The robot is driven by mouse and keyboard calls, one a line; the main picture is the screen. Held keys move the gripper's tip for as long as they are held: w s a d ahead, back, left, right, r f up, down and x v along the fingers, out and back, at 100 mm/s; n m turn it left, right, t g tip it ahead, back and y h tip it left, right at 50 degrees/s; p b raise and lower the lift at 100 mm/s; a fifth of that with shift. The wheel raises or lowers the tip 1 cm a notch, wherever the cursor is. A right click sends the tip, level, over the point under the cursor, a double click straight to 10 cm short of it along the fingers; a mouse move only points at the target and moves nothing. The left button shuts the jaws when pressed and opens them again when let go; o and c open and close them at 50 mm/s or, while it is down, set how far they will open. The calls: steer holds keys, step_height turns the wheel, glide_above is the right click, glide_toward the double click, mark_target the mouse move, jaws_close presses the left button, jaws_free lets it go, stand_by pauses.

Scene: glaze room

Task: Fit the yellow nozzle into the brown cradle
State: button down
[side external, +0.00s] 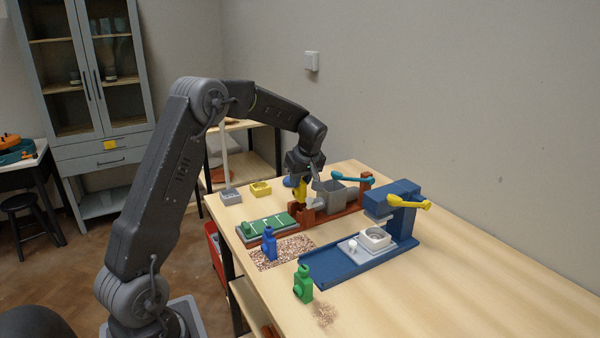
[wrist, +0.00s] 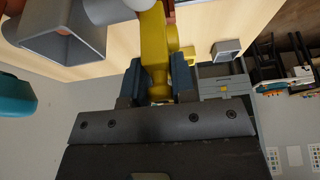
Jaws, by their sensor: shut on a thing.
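The yellow nozzle (side external: 299,193) is held in my gripper (side external: 301,179), low over the near end of a brown fixture. In the wrist view the nozzle (wrist: 155,45) stands between the two dark blue-grey fingers of my gripper (wrist: 158,80), which are shut on it. The brown cradle (side external: 292,211) is at the near left end of that fixture, just below the nozzle. I cannot tell whether the nozzle's lower end touches the cradle.
A grey hopper (side external: 334,193) and a teal lever (side external: 352,179) stand close right of my gripper. A blue press (side external: 392,208) with a yellow lever is further right. A green board (side external: 267,226), blue bottle (side external: 269,243) and green bottle (side external: 303,284) stand nearer. The front right table is clear.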

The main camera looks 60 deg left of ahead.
mark_target(299, 196)
steer(key=shift+f, duration=2.55)
steer(key=shift+s+d+f, duration=0.1)
steer(key=shift+f, duration=0.55)
steer(key=c, duration=1.1)
jaws_free()
steer(key=shift+c, duration=0.2)
steer(key=shift+o, duration=1.4)
steer(key=shift+r, duration=3.7)
